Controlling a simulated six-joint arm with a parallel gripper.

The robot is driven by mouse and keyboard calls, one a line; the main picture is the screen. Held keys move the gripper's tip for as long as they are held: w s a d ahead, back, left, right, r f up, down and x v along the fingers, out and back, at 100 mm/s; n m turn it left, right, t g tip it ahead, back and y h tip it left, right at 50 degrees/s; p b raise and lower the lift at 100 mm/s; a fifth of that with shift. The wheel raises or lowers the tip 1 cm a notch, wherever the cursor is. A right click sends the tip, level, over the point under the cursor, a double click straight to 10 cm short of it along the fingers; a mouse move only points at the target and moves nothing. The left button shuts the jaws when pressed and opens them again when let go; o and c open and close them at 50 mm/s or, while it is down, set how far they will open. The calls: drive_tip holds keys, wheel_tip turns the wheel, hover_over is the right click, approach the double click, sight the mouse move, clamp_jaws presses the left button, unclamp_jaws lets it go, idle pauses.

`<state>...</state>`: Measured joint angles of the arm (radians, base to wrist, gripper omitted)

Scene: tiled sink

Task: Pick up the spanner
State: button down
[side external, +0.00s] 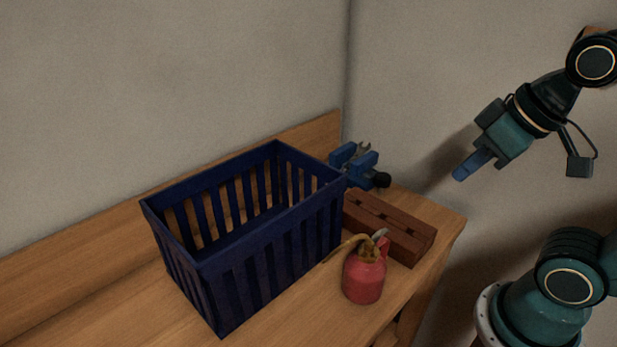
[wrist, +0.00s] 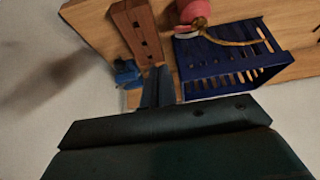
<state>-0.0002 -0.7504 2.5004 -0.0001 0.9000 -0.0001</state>
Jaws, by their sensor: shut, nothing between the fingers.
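The spanner (side external: 364,147) is a small grey tool. Its open-ended head shows above the blue vise (side external: 354,165) at the back right of the bench in the side external view; its lower part is hidden by the vise. In the wrist view the vise (wrist: 126,74) is partly visible left of the fingers, and I cannot make out the spanner there. My gripper (side external: 461,174) is shut and empty, in the air to the right of the vise and well apart from it. Its blue fingers also show in the wrist view (wrist: 158,72).
A dark blue slatted crate (side external: 270,268) stands on the wooden bench (side external: 120,315), left of the vise. A brown block with slots (side external: 412,240) and a red oil can (side external: 363,279) stand in front of the vise. Walls rise behind. The air between gripper and vise is clear.

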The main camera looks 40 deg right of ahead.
drive_tip(key=c, duration=1.1)
unclamp_jaws()
drive_tip(key=shift+o, duration=0.2)
drive_tip(key=w+d+r+n+g, duration=0.1)
drive_tip(key=w+d+n, duration=0.1)
drive_tip(key=w+n, duration=0.5)
drive_tip(key=w+d+r+n+g, duration=0.1)
drive_tip(key=w+d+n+g, duration=0.1)
drive_tip(key=w, duration=1)
drive_tip(key=w+d+f+n+g, duration=0.1)
drive_tip(key=w+d+f+n, duration=0.2)
drive_tip(key=w+f, duration=0.3)
drive_tip(key=w+d+f+n+g, duration=0.1)
drive_tip(key=w+d+f+n, duration=0.2)
drive_tip(key=w+f+n, duration=0.3)
drive_tip(key=w+f, duration=0.1)
drive_tip(key=w, duration=0.3)
drive_tip(key=shift+g, duration=0.3)
